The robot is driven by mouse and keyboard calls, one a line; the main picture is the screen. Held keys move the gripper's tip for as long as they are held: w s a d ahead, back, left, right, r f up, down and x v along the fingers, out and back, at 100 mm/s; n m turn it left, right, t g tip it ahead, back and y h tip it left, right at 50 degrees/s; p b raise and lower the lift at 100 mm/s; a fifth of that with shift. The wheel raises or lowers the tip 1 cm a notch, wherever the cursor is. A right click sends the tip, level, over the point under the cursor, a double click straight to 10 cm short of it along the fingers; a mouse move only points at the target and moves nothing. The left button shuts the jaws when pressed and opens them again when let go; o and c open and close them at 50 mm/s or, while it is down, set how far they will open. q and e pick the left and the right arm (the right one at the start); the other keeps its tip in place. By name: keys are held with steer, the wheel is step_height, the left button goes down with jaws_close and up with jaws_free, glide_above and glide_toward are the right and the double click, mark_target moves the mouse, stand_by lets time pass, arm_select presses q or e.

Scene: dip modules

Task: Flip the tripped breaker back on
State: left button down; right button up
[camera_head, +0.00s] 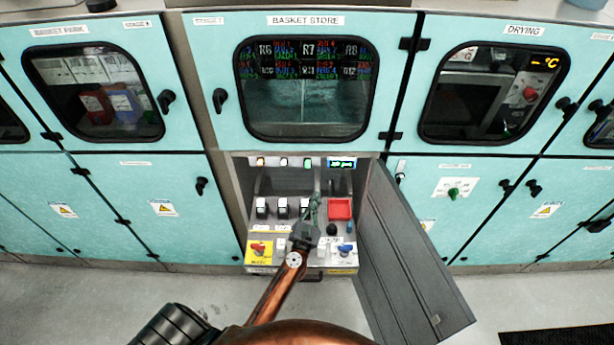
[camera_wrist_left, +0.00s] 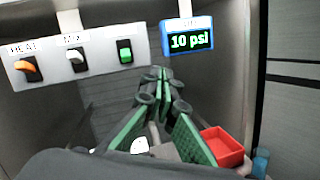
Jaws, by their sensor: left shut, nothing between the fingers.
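A row of rocker switches on a white strip stands at the top of the open compartment. In the left wrist view they are an orange one (camera_wrist_left: 27,69) labelled HEAT, a white one (camera_wrist_left: 75,56) labelled MIX and a green one (camera_wrist_left: 125,52). Lower down, the head view shows a row of black-and-white switch-like blocks (camera_head: 262,208), too small to read. I cannot tell which one is the tripped breaker. My left gripper (camera_head: 315,203) is shut and empty, its fingertips (camera_wrist_left: 161,76) pointing into the compartment below the strip. It partly hides the lower row. My right gripper is not in view.
A grey door (camera_head: 400,255) hangs open at the right. A display (camera_wrist_left: 190,38) reads 10 psi. A red tray (camera_head: 340,209) sits right of my gripper. Below are a red knob on a yellow plate (camera_head: 258,257) and a blue knob (camera_head: 345,247). Teal cabinets surround the compartment.

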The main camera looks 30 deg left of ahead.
mark_target(308, 161)
arm_select(q)
steer(key=a+f+n+g+y, duration=0.1)
steer(key=n, duration=0.1)
steer(key=a+f+n+g+y, duration=0.1)
steer(key=n, duration=0.2)
steer(key=a+f+n+g+y, duration=0.1)
steer(key=a+f+n+y, duration=0.1)
steer(key=shift+w+a+n, duration=0.1)
steer(key=shift+n, duration=0.3)
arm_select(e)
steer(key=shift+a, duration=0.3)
arm_select(q)
steer(key=shift+w, duration=0.15)
